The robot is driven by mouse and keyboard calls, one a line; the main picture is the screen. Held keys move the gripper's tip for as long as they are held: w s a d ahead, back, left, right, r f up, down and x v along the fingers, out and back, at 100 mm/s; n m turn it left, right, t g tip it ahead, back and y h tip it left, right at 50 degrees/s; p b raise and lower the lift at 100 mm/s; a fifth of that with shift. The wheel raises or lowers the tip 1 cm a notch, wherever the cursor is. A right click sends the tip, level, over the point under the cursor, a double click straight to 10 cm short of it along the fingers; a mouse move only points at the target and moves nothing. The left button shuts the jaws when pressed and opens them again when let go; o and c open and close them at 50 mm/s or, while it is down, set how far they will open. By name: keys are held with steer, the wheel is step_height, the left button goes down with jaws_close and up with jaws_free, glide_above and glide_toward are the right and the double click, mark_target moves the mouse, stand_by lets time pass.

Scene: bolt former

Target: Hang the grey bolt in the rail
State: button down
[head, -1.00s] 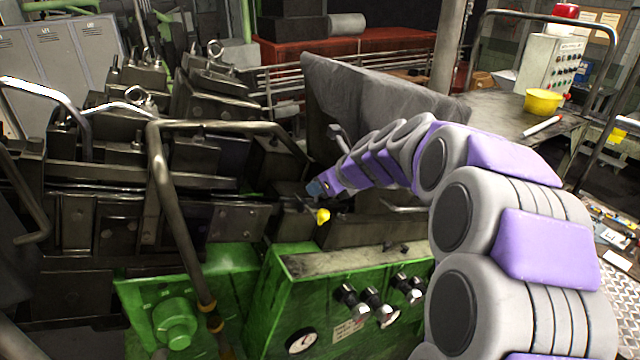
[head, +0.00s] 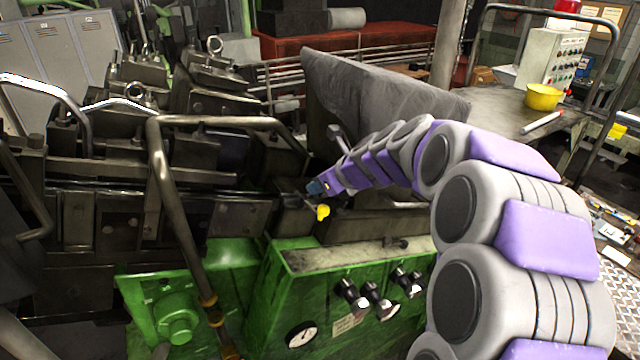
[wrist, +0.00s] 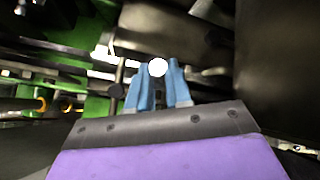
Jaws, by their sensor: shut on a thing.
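My gripper (head: 315,188) reaches in from the right, its blue tips low against the dark machine in the head view. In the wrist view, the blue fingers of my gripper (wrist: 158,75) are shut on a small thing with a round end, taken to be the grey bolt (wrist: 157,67). That end is washed out to white, so its colour and its shaft cannot be made out. In the head view the bolt is too small to tell apart at the dark machine edge. I cannot tell which dark bar is the rail, or whether the bolt touches it.
A yellow knob (head: 322,212) sits just below my gripper tips. A bent metal handle bar (head: 170,200) stands to the left. The green machine front (head: 270,300) carries black knobs and a gauge (head: 301,335). A grey slab (head: 375,85) rises behind my arm.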

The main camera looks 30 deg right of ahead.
steer(key=shift+f, duration=0.6)
steer(key=c, duration=1)
jaws_free()
steer(key=shift+d+f, duration=0.1)
steer(key=shift+d, duration=0.05)
steer(key=shift+o, duration=0.2)
steer(key=shift+a+f, duration=0.15)
steer(key=shift+a, duration=0.05)
steer(key=shift+c, duration=1.4)
steer(key=shift+a, duration=0.15)
steer(key=shift+c, duration=0.3)
